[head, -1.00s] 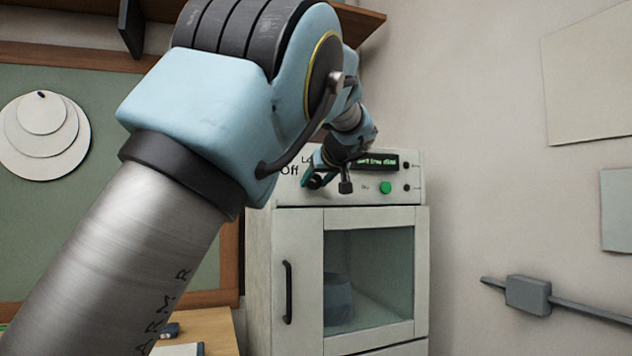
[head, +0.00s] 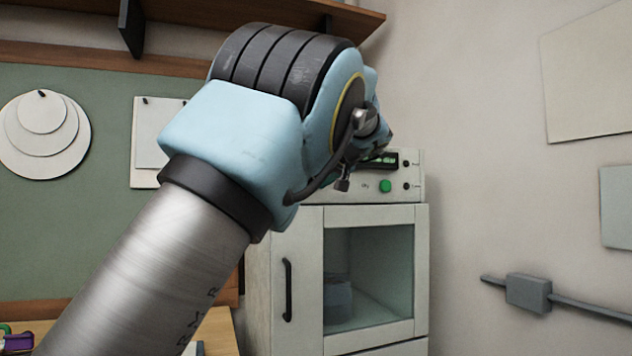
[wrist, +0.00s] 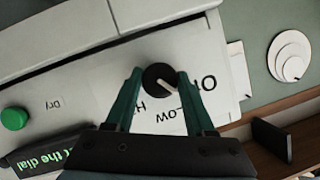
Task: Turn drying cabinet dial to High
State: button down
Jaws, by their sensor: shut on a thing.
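The drying cabinet (head: 308,222) stands ahead in the head view, its door closed. Its black dial (wrist: 160,77) shows in the wrist view, on the pale panel. The dial's white pointer slants down and right in that picture, roughly toward the label "Low" (wrist: 187,121). "Off" (wrist: 205,86) is to its right. The "High" label (wrist: 138,105) is partly hidden by a finger. My gripper (wrist: 160,79) has a green finger on each side of the dial and is shut on it.
A green button (head: 385,186) and a lit display (head: 380,160) sit on the panel, the display partly covered by my arm. A wooden shelf (head: 270,12) runs above. A grey bar with a box (head: 528,293) is on the right wall.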

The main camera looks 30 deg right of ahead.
jog(key=shift+d+f+m+t+y+b, duration=0.1)
jog(key=shift+m+t+y+b, duration=1.1)
jog(key=shift+m, duration=1.55)
jog(key=shift+a+f+m+t+y+b, duration=0.15)
jog(key=shift+m+t+b, duration=0.6)
jog(key=shift+m+b, duration=1.55)
jog(key=shift+d+f+m+t+y+b, duration=0.15)
jog(key=shift+m+t+y+b, duration=0.75)
jog(key=shift+m, duration=2.25)
jog(key=shift+r+m, duration=0.1)
jog(key=shift+m, duration=0.2)
jog(key=shift+c, duration=1.3)
grip_release()
jog(key=b+v, duration=0.4)
jog(key=v, duration=0.7)
